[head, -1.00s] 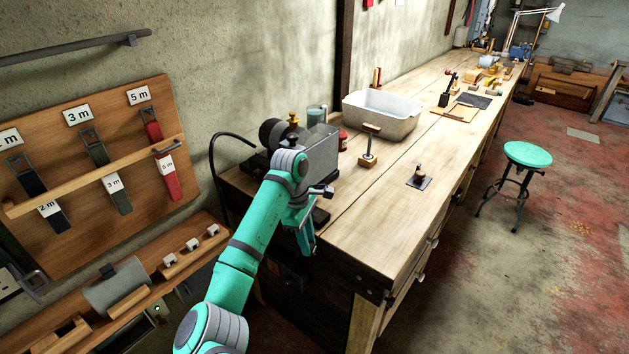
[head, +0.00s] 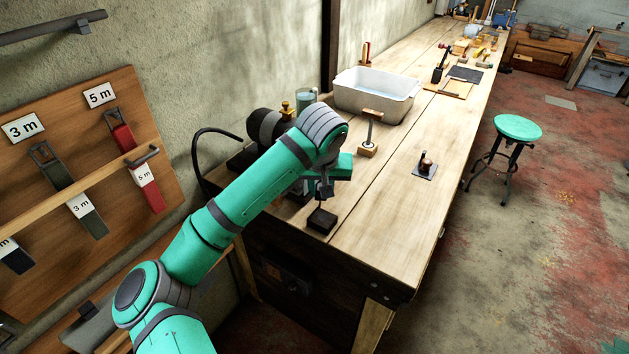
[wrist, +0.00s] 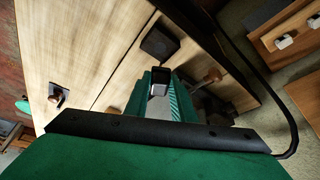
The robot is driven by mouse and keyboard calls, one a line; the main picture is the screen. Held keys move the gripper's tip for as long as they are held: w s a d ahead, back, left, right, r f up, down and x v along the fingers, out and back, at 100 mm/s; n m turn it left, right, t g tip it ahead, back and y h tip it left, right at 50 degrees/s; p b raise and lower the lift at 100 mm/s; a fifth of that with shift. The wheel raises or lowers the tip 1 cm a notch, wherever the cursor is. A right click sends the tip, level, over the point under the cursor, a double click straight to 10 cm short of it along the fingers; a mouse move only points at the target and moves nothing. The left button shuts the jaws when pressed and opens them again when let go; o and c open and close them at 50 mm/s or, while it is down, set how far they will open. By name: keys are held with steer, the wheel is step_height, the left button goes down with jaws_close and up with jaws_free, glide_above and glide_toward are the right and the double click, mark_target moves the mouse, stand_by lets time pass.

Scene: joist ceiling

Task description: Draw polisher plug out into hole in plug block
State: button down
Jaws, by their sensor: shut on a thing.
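My gripper (head: 325,187) is above the near left end of the workbench, shut on a small dark piece that looks like the polisher plug (wrist: 160,86). In the wrist view this piece sits between the green fingers (wrist: 160,100). A dark square block (head: 321,221), which looks like the plug block, rests on the bench just below the gripper. It also shows in the wrist view (wrist: 160,42), apart from the held piece; its hole is not clear. The polisher (head: 266,128) stands behind my arm, largely hidden.
A black cable (head: 203,137) arches by the wall. A wooden-handled tool on a block (head: 367,150), a white basin of water (head: 376,92) and a small plate with a knob (head: 425,168) stand on the bench. The bench's front right area is clear.

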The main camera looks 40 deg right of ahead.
steer(key=shift+w, duration=0.15)
steer(key=shift+d, duration=0.15)
steer(key=shift+s+r, duration=0.15)
steer(key=shift+s, duration=0.4)
glide_above(322, 216)
steer(key=s+a, duration=0.1)
steer(key=s, duration=0.1)
steer(key=shift+w+f, duration=0.2)
steer(key=shift+f, duration=2.65)
steer(key=shift+f, duration=0.75)
steer(key=shift+f, duration=0.15)
steer(key=c, duration=1.9)
jaws_free()
steer(key=shift+f, duration=0.2)
steer(key=o, duration=0.5)
steer(key=shift+r, duration=0.1)
